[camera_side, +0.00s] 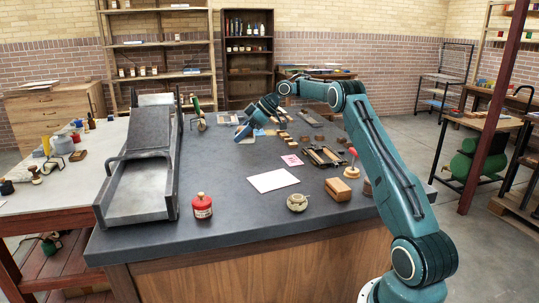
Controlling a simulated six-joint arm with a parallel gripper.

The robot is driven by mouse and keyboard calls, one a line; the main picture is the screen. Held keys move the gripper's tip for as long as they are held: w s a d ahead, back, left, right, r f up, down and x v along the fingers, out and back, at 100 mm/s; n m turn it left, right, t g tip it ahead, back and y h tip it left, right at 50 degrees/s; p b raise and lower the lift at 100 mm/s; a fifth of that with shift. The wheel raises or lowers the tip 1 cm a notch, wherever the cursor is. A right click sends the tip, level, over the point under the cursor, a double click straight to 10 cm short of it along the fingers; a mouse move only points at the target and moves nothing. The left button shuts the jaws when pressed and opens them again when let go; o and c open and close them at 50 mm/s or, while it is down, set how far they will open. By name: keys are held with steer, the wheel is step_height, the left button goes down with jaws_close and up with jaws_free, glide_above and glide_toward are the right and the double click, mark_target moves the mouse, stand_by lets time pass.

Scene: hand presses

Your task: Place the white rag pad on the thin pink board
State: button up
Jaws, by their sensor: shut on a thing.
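My gripper (246,131) is at the far part of the dark bench, low over its top and pointing down to the left. It is shut on a small whitish thing, seemingly the white rag pad (248,139); the fingers are small and the exact hold is hard to make out. The thin pink board (292,160) lies flat on the bench, nearer the camera and to the right of my gripper. Its top looks bare.
A white sheet (273,180) lies in front of the pink board. A wooden frame (324,156) and red-knobbed stamp (351,165) stand to its right. A large grey press (143,160) fills the left. A red bottle (202,206) stands near the front.

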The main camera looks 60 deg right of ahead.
steer(key=s+d+r+m+h, duration=0.2)
steer(key=s+d+r, duration=0.35)
steer(key=s, duration=0.25)
glide_toward(260, 179)
steer(key=w, duration=0.1)
steer(key=w+a, duration=0.1)
steer(key=shift+w+r+t, duration=0.1)
steer(key=shift+w+t, duration=0.3)
steer(key=shift+f, duration=2.1)
steer(key=shift+f, duration=0.15)
steer(key=o, duration=1)
